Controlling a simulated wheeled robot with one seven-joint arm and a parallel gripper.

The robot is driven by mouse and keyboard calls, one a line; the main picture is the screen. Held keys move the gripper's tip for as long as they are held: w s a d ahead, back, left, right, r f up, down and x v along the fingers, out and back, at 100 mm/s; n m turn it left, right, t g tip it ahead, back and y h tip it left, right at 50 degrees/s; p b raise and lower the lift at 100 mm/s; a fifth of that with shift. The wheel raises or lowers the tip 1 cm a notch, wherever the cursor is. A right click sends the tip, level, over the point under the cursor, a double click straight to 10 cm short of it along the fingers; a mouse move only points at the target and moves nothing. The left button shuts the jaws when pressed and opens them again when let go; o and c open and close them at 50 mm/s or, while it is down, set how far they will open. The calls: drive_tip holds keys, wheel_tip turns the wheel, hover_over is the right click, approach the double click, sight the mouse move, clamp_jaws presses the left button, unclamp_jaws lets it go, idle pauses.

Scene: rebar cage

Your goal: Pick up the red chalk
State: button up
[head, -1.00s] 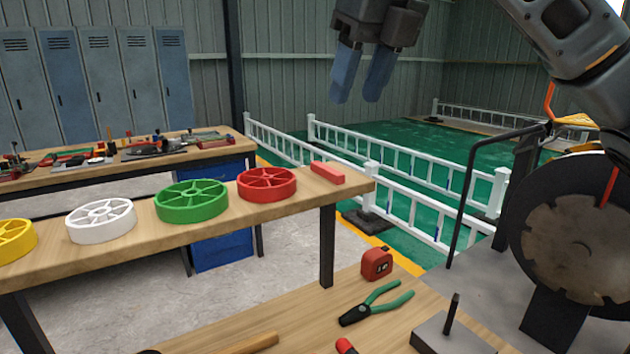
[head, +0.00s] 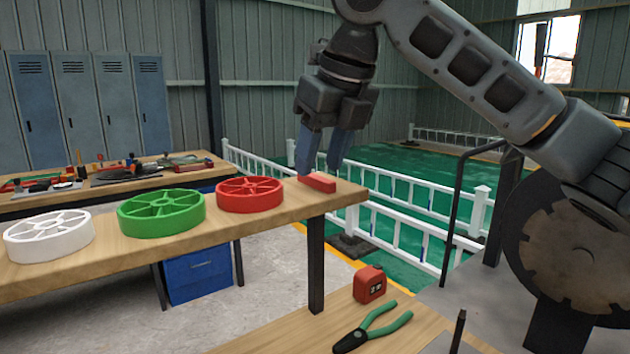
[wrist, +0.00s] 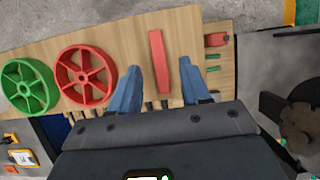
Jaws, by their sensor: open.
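The red chalk (head: 318,182) is a red block-like stick lying near the right end of the wooden bench, beside the red spoked wheel. In the wrist view the red chalk (wrist: 158,62) lies lengthwise, between and partly beyond the fingertips. My gripper (head: 320,168) has two blue fingers pointing down, close to the chalk in the head view. In the wrist view my gripper (wrist: 160,68) is open, a finger on each side of the chalk with a gap. I cannot tell how high the fingertips are above the bench.
A red wheel (head: 250,194), a green wheel (head: 162,212) and a white wheel (head: 48,236) lie left along the bench (head: 275,228). A lower table in front holds a red tape measure (head: 369,284) and green-handled pliers (head: 372,331). White railings (head: 400,200) stand behind.

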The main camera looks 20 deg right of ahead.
drive_tip(key=shift+x, duration=1.1)
clamp_jaws()
